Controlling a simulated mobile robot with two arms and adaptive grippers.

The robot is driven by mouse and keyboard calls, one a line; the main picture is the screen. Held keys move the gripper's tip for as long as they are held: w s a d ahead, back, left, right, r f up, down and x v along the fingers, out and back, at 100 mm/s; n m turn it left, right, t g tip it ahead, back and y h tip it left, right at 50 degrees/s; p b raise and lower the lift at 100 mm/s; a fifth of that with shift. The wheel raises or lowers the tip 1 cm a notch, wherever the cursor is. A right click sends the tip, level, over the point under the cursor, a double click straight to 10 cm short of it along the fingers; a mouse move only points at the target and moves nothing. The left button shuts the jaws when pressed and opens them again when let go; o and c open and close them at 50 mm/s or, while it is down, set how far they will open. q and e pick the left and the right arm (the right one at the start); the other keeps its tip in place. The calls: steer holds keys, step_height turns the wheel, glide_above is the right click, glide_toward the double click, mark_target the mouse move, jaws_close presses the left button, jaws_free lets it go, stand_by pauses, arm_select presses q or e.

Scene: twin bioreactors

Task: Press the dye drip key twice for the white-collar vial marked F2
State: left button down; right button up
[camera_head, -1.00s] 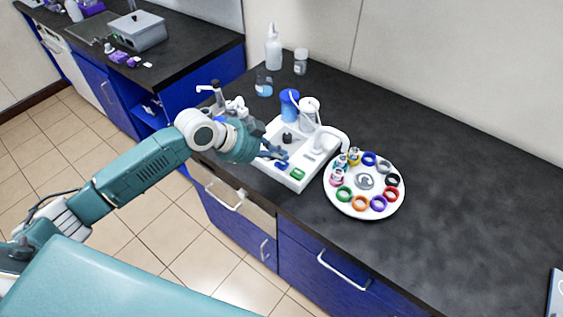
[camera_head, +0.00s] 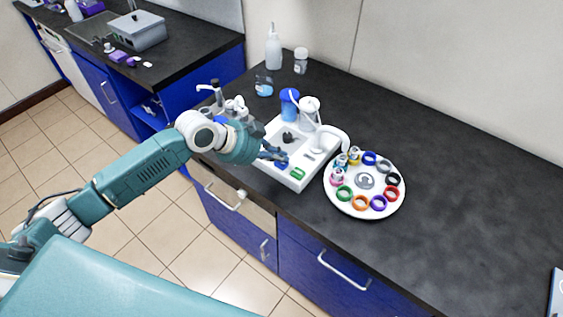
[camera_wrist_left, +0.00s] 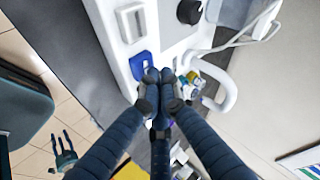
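A white dosing station (camera_head: 273,172) stands on the bench with a blue key (camera_head: 281,165) and a green key (camera_head: 298,174) on its front. My left gripper (camera_head: 284,158) is just above the blue key. In the left wrist view its fingertips (camera_wrist_left: 158,76) are together and empty, beside a blue-framed key (camera_wrist_left: 140,65); contact cannot be told. A few small vials (camera_head: 340,174) stand at the left side of the round white carousel (camera_head: 336,195). Their marks are unreadable, and I cannot pick out a white collar. My right gripper (camera_wrist_left: 63,150) appears small over the floor, fingers apart.
The carousel carries several coloured rings. A dark knob (camera_head: 288,138) is behind the keys. A squeeze bottle (camera_head: 273,48) and small jars stand behind.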

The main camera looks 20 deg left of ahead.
mark_target(280, 164)
arm_select(q)
steer(key=shift+f, duration=0.5)
stand_by(0.6)
stand_by(0.3)
steer(key=shift+r+p, duration=0.5)
steer(key=shift+r, duration=0.35)
steer(key=shift+r+p, duration=0.5)
steer(key=shift+r, duration=0.05)
step_height(280, 164, up, 4)
steer(key=p, duration=0.3)
